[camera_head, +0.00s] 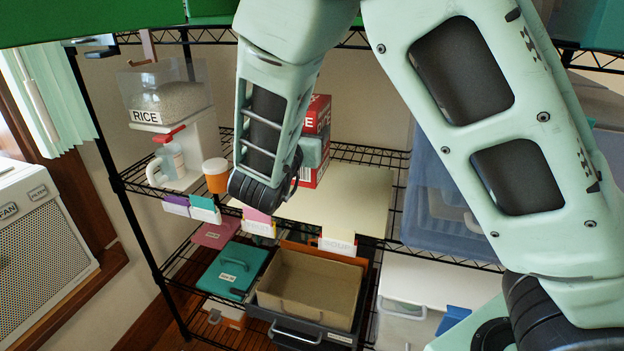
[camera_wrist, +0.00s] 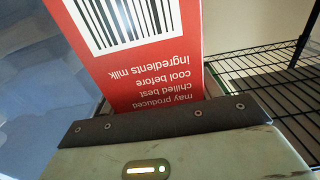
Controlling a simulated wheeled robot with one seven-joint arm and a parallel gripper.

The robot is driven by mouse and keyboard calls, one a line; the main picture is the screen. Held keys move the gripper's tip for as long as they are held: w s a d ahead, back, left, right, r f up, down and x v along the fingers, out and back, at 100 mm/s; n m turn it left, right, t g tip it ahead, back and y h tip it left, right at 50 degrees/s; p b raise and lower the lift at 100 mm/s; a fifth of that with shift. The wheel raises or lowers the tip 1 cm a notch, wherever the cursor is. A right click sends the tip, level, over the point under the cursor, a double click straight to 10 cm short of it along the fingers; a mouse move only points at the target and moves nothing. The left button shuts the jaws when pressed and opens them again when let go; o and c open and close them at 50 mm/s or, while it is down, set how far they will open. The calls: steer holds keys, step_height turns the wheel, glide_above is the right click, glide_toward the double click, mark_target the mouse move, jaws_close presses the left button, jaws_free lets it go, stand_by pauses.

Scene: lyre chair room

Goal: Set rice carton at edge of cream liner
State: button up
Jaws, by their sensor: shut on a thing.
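The red and white carton (camera_head: 319,114) stands upright over the cream liner (camera_head: 350,200) on the middle wire shelf, towards its back. My gripper (camera_head: 312,152) is shut on the carton; part of my arm hides its left side and lower part. The wrist view shows the carton's red face (camera_wrist: 135,45) close up, with a barcode and upside-down text reading "ingredients milk". My gripper (camera_wrist: 170,122) lies across the bottom of that view. Whether the carton's base touches the liner I cannot tell.
A clear bin labelled RICE (camera_head: 165,95) stands on a white stand at left. An orange cup with a white lid (camera_head: 215,175) is left of my wrist. A blue translucent bin (camera_head: 440,190) borders the liner on the right. The liner's front right looks bare.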

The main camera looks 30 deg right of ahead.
steer(key=shift+f, duration=4)
steer(key=shift+f, duration=0.15)
steer(key=o, duration=1.6)
